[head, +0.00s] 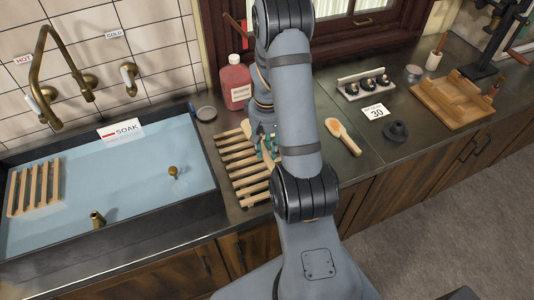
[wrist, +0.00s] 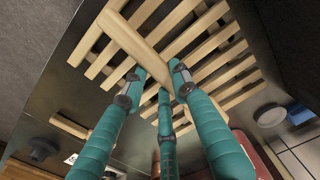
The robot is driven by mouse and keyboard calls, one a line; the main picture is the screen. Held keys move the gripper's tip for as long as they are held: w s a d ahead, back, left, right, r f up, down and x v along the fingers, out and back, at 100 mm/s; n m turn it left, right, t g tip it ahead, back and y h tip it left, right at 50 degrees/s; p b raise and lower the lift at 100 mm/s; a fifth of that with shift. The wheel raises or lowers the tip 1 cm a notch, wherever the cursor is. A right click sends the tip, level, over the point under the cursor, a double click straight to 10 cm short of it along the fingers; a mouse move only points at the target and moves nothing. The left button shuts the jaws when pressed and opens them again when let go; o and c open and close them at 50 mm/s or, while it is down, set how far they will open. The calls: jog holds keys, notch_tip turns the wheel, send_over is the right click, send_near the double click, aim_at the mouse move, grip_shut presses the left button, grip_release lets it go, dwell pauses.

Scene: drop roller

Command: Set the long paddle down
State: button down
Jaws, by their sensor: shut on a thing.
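My gripper (head: 266,146) has teal fingers and is over the wooden slatted rack (head: 236,160) on the counter beside the sink. In the wrist view my gripper (wrist: 158,80) is shut on the long paddle (wrist: 134,42), a pale wooden bar. The paddle runs from the fingers to the upper left, across the slats. A small pale part of the paddle (head: 246,127) shows beside the fingers in the head view; my arm hides most of the rest. I cannot tell whether the paddle touches the slats.
A water-filled sink (head: 120,185) with a second slatted rack (head: 34,187) is left. A red bottle (head: 236,84) and a round grey lid (head: 206,113) stand behind. Right of my arm are an orange-headed wooden tool (head: 342,135), a dark knob (head: 396,131) and a wooden tray (head: 455,98).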

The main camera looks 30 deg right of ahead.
aim_at(267, 151)
notch_tip(267, 151, down, 4)
jog(key=shift+r+p, duration=0.25)
jog(key=shift+p, duration=0.1)
jog(key=shift+f, duration=0.2)
jog(key=c, duration=1.5)
grip_release()
jog(key=shift+r, duration=0.1)
jog(key=shift+o, duration=0.7)
notch_tip(267, 151, up, 12)
jog(key=shift+s+r+b, duration=0.1)
jog(key=shift+r+b, duration=0.1)
jog(key=shift+b, duration=0.5)
